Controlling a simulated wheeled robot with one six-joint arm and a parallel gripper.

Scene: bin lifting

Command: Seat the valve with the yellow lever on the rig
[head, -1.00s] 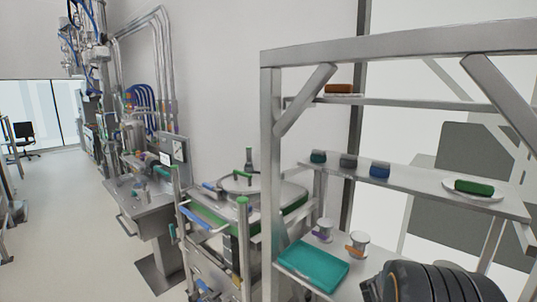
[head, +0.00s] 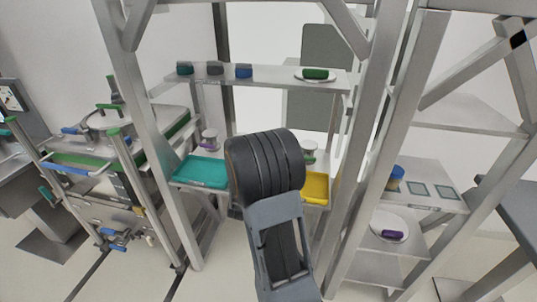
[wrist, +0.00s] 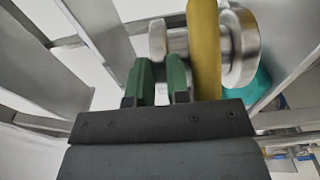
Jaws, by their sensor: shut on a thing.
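The valve (wrist: 241,48) is a silver piece with round flanged ends and a long yellow lever (wrist: 204,45), seen close up in the wrist view. My gripper (wrist: 160,78) has green fingers and is shut on the valve, at the side of the lever away from the large flange. The exact contact between the fingertips is partly hidden. In the head view my own arm hides the gripper and the valve. I cannot tell for sure which structure is the rig.
A metal shelf frame stands ahead, with a teal tray (head: 200,172), a yellow tray (head: 315,188), a purple-levered valve (head: 209,140) and a green-marked silver valve (head: 309,152). A plate (head: 389,229) lies on the right rack. A wheeled vessel cart (head: 100,150) stands left.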

